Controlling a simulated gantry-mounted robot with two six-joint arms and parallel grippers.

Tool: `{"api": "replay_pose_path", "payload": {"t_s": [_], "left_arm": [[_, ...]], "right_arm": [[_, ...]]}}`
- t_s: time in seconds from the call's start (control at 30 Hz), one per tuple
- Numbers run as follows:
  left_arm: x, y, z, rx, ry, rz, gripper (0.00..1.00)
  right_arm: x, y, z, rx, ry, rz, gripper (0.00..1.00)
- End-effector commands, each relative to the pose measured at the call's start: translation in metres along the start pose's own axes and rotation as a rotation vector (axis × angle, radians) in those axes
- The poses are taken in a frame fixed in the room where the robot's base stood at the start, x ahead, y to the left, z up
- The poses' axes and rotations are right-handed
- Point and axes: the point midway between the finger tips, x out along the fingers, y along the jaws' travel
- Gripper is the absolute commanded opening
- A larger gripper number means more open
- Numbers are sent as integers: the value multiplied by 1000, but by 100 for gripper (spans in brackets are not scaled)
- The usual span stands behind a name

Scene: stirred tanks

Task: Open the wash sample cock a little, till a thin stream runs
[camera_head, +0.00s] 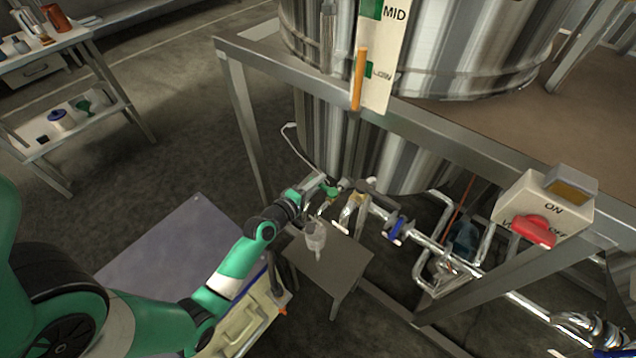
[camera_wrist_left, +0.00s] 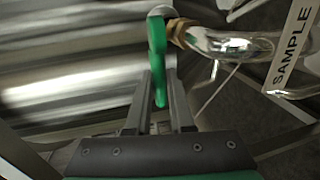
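The wash sample cock has a green lever (camera_wrist_left: 157,58) on a brass and steel fitting (camera_wrist_left: 185,35), with a SAMPLE tag (camera_wrist_left: 291,45) to its right in the wrist view. In the head view the green lever (camera_head: 332,191) shows small beside the steel tank's pipe. My left gripper (camera_wrist_left: 159,85) has one finger on each side of the lever; whether they press on it is unclear. In the head view my left gripper (camera_head: 322,188) reaches the cock from the left. A clear cup (camera_head: 316,237) is below the cock. No stream can be made out. My right gripper is not in view.
A small grey stand (camera_head: 330,268) is beneath the cup. A pipe with a blue-handled valve (camera_head: 397,229) runs right of the cock. A switch box with a red knob (camera_head: 534,230) sits on the tank frame. A shelf trolley (camera_head: 62,105) stands back left.

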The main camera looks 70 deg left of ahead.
Motion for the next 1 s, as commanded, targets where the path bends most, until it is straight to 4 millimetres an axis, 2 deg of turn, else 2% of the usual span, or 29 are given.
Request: {"api": "replay_pose_path", "payload": {"t_s": [0.03, 0.1, 1.0], "left_arm": [[0, 0, 0, 0, 0, 0, 10], [0, 0, 0, 0, 0, 0, 0], [0, 0, 0, 0, 0, 0, 0]], "right_arm": [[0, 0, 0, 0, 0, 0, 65], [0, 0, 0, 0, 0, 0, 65], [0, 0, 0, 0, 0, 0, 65]]}}
